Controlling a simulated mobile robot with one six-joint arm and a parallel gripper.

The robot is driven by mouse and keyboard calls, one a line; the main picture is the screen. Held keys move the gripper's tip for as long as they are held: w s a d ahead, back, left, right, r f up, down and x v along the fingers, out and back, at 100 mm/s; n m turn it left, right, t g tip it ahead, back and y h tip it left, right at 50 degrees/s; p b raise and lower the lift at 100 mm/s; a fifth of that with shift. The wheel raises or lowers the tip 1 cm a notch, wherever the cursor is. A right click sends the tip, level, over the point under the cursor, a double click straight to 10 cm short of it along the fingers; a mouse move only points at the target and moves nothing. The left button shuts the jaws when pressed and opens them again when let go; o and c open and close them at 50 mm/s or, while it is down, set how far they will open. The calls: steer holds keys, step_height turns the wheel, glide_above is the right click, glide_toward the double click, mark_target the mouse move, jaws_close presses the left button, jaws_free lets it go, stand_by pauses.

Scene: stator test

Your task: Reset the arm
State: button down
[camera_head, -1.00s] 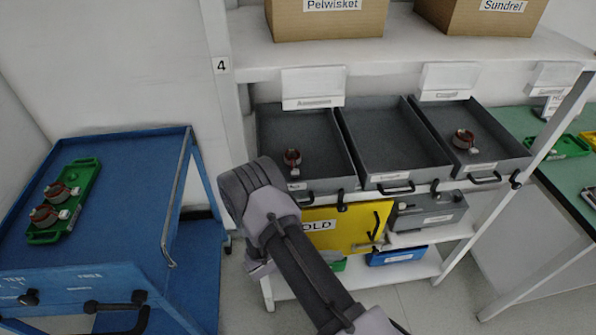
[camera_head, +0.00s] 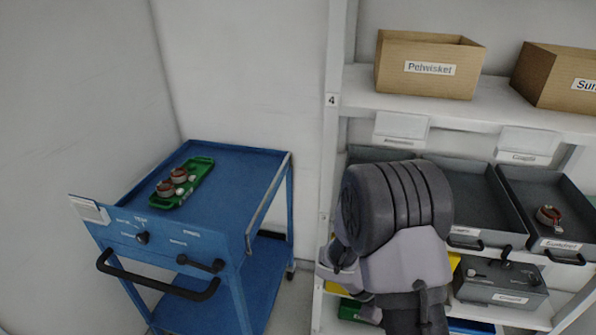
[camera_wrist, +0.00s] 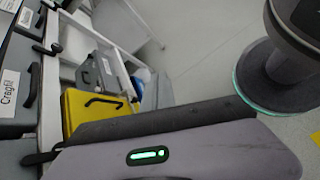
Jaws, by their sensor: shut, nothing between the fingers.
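My arm stands at the lower right of the middle in the head view, its thick dark joint in front of the shelf. My gripper (camera_wrist: 165,145) fills the bottom of the wrist view as a pale mauve body with a dark edge and a green light. It is shut and nothing shows in its grasp. In the head view its fingertips cannot be made out behind the arm links.
A blue trolley (camera_head: 232,165) at left carries a green tray (camera_head: 190,190) with two red-and-silver parts (camera_head: 172,182). Grey bins line the shelf; the right bin (camera_head: 525,195) holds a similar part (camera_head: 548,216). Cardboard boxes (camera_head: 428,85) stand above. A yellow bin (camera_wrist: 95,108) shows below.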

steer(key=s+a+r+m+t+y, duration=0.2)
steer(key=s+a+r+m+y, duration=0.1)
steer(key=r, duration=0.5)
steer(key=s+a+r+m+t+y, duration=0.3)
steer(key=s+a+r+m, duration=0.3)
steer(key=r, duration=0.3)
steer(key=s+a+r+m+t+y, duration=0.3)
steer(key=s+a+r+m+y, duration=0.1)
steer(key=r, duration=0.4)
steer(key=a+m+y, duration=0.1)
steer(key=a, duration=0.1)
steer(key=shift+s+a+r, duration=0.15)
steer(key=shift+a+r, duration=0.1)
steer(key=shift+a, duration=0.1)
